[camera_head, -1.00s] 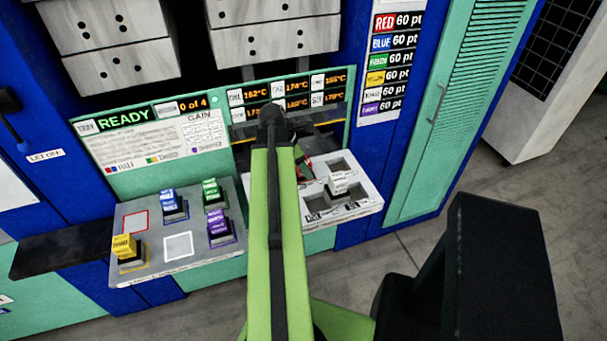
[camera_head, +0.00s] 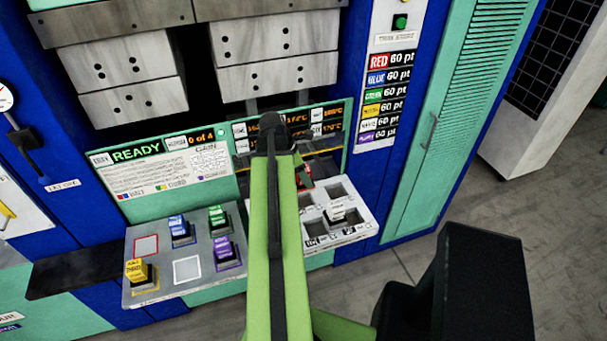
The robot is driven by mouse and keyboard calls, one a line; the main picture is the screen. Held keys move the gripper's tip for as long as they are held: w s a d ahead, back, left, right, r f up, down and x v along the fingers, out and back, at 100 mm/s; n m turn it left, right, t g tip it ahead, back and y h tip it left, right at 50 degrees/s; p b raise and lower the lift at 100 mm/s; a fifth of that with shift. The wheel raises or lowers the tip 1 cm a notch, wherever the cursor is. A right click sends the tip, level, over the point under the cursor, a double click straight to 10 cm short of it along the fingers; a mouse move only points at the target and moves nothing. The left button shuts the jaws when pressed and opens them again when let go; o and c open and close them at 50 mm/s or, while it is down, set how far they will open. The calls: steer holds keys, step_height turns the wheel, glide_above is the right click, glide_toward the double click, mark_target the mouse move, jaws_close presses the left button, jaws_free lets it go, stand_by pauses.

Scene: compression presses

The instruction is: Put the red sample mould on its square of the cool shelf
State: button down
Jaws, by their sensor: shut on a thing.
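The red sample mould (camera_head: 306,182) shows only as a small red patch just right of my arm, by the press opening. My gripper (camera_head: 302,170) is mostly hidden behind my green arm; what shows is closed at the red mould. The cool shelf (camera_head: 205,284) is the grey slab at lower left, with coloured square outlines. Its red square (camera_head: 146,246) at the back left is empty. My gripper is to the right of the shelf and of that square.
Blue (camera_head: 179,229), green (camera_head: 218,217), yellow (camera_head: 136,270) and purple (camera_head: 222,249) moulds stand on the shelf. The white square (camera_head: 187,269) is empty. A white mould (camera_head: 336,211) sits in the pale tray (camera_head: 362,217) at right. Heavy press blocks (camera_head: 125,75) hang above.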

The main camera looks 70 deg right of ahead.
step_height(320, 180, up, 8)
steer(key=p, duration=0.7)
steer(key=shift+r, duration=0.1)
steer(key=shift+f+b, duration=0.7)
steer(key=shift+f, duration=0.2)
steer(key=shift+f+b, duration=0.35)
steer(key=shift+s, duration=0.1)
